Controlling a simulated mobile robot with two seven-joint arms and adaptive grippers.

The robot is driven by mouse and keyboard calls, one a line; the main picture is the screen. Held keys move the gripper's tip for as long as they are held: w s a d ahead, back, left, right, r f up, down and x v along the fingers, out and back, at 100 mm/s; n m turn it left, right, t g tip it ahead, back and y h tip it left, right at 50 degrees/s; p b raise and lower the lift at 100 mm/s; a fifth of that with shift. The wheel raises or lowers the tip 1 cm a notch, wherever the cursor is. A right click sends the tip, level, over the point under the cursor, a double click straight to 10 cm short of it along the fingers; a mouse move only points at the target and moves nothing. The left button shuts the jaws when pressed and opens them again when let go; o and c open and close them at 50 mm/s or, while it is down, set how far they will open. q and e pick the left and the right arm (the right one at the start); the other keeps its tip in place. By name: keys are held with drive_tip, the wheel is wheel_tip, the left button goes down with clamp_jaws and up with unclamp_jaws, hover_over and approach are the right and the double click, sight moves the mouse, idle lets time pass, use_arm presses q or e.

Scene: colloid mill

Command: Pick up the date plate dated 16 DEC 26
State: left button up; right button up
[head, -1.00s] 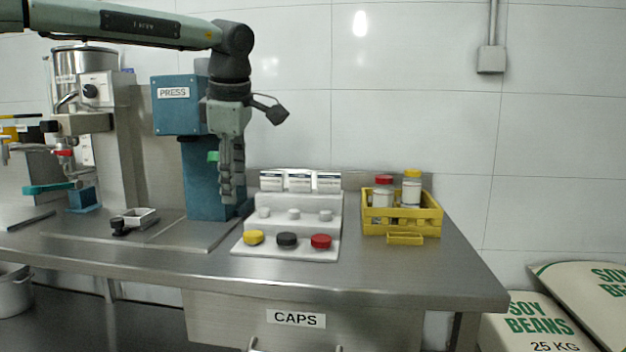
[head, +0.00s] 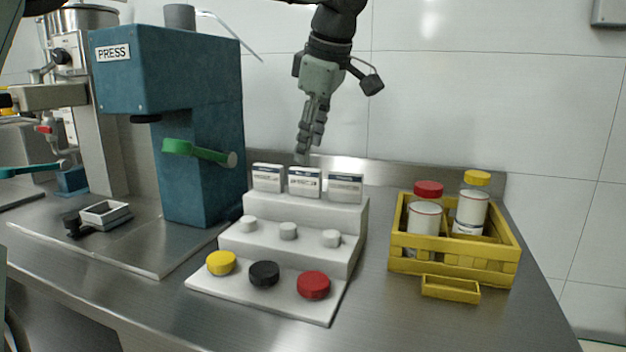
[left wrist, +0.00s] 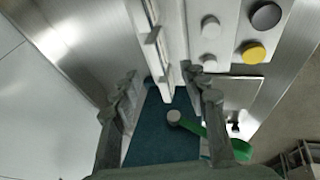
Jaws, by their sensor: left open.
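Three small white date plates with dark top bands, the left (head: 267,178), middle (head: 305,182) and right (head: 345,187), stand upright in a row on the top step of a white stepped stand (head: 318,258). Their dates are too small to read. My left gripper (head: 303,150) points down just above the plates, nearest the middle one, and appears empty. In the left wrist view my left gripper (left wrist: 163,76) has its fingers spread apart, with the row of plates (left wrist: 154,38) seen nearly edge-on around and beyond the fingertips. My right gripper is not in view.
White knobs (head: 289,231) and yellow, black and red caps (head: 264,273) sit on the lower steps. The blue press (head: 195,130) with its green handle (head: 198,152) stands close left. A yellow crate (head: 450,262) with bottles stands right. The wall is behind.

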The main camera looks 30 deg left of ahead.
sight(305, 170)
use_arm(q)
drive_tip(key=x, duration=0.6)
drive_tip(key=shift+w+a+f, duration=0.1)
drive_tip(key=shift+w+f, duration=0.05)
drive_tip(key=shift+w, duration=0.2)
clamp_jaws()
